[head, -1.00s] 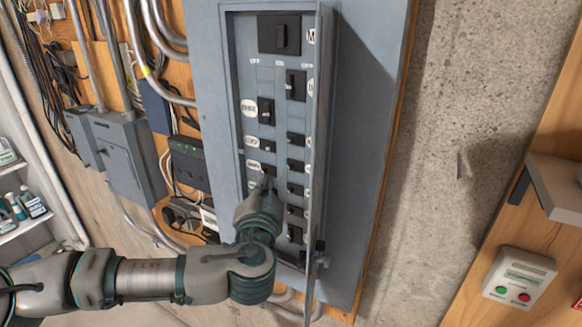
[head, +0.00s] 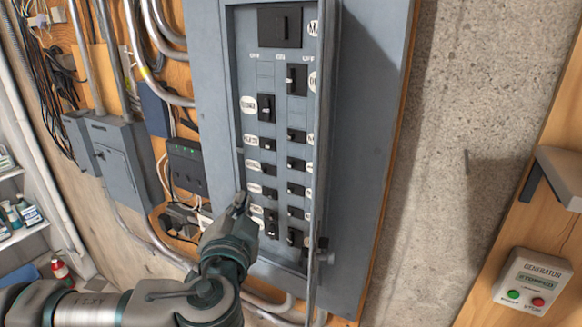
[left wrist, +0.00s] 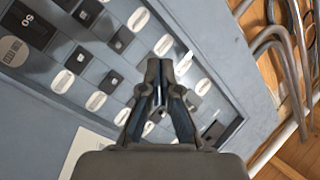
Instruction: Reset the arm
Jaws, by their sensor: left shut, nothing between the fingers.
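My left arm comes in from the lower left of the head view. Its gripper (head: 240,203) is shut and empty, pointing up in front of the lower left part of the open breaker panel (head: 229,90). In the left wrist view the shut fingers (left wrist: 160,98) show in front of the panel's breaker rows and white labels. I cannot tell whether the fingertips touch the panel. The black breakers stand in two columns, with a large main breaker (head: 280,27) on top. The gripper and wrist hide part of the panel's lower left. My right gripper is not in view.
The open panel door (head: 325,130) stands out along the right side of the breakers. A generator control box (head: 532,281) with green and red buttons is at lower right. Conduits and a grey box (head: 120,160) are on the left. The bare concrete wall (head: 460,110) is clear.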

